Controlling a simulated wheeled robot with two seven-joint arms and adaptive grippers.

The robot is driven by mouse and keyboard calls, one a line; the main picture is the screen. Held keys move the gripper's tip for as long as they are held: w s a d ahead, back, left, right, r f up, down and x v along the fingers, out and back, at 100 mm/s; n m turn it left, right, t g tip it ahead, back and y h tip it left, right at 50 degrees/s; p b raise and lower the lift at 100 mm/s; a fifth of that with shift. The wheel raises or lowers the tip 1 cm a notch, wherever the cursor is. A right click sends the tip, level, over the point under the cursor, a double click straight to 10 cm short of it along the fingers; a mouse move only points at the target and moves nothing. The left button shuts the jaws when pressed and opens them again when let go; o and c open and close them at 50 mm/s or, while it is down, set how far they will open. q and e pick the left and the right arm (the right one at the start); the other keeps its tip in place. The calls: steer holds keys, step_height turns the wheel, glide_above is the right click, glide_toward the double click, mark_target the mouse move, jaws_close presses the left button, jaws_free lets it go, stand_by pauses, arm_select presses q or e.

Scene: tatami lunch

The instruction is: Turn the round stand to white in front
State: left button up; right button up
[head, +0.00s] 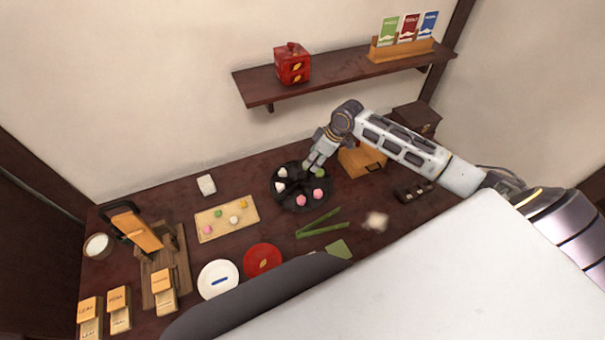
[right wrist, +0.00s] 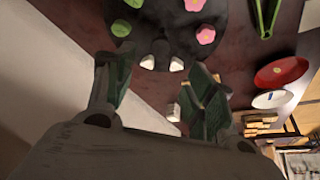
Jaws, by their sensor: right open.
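The round stand (head: 290,201) is a dark, divided disc on the table below the shelf. White pieces (head: 281,186) sit on its left side, pink pieces (head: 301,200) at the front and right, and green pieces (head: 320,173) at the back right. My right gripper (head: 313,166) is over its back edge, partly hiding that side. In the right wrist view the stand (right wrist: 160,22) is at the top, its white pieces nearest the gripper. The right gripper (right wrist: 158,65) is open there, with nothing between its fingers; contact with the stand is unclear. My left gripper is out of view.
A wooden box (head: 362,161) stands right of the gripper. Green tongs (head: 320,224) lie in front of the stand, with a red round item (head: 263,259) and white plate (head: 218,280) at front left. A tan tray (head: 212,233) with sweets is left. A shelf (head: 340,75) hangs above.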

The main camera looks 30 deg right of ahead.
mark_target(302, 175)
steer(key=shift+p+x, duration=0.35)
steer(key=shift+x, duration=5.85)
steer(key=shift+s, duration=0.1)
jaws_close()
